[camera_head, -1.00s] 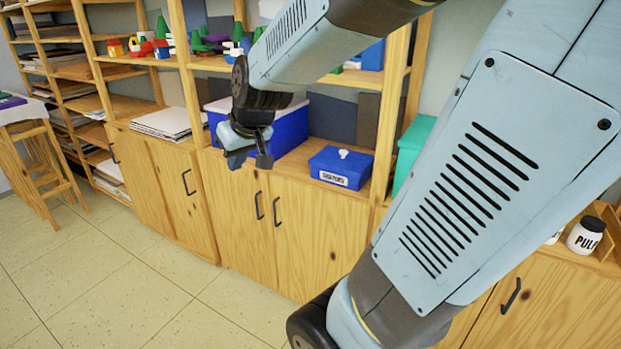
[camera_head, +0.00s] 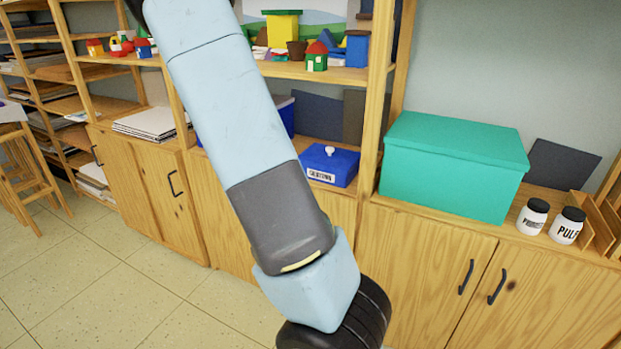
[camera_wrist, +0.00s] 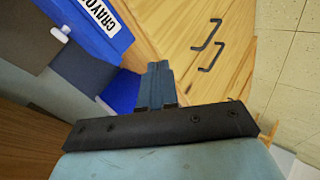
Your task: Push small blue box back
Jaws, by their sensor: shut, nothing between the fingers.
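The small blue box (camera_head: 330,165), with a white knob and a front label, stands on the cabinet top in the shelf bay, close to the front edge. My arm passes in front of its left side in the head view. A labelled blue box with a white knob (camera_wrist: 87,22) shows at the upper left of the wrist view, cut by the frame edge. My gripper (camera_wrist: 158,66) is shut and empty. Its fingertips lie between that box and the cupboard doors in the picture; contact cannot be told. The head view does not show my gripper.
A larger blue box (camera_head: 286,117) is mostly hidden behind my arm. A teal box (camera_head: 452,168) and white jars (camera_head: 532,217) stand to the right, beyond a wooden post (camera_head: 374,110). Toy blocks (camera_head: 317,57) fill the shelf above. Cupboard handles (camera_wrist: 208,45) stick out below.

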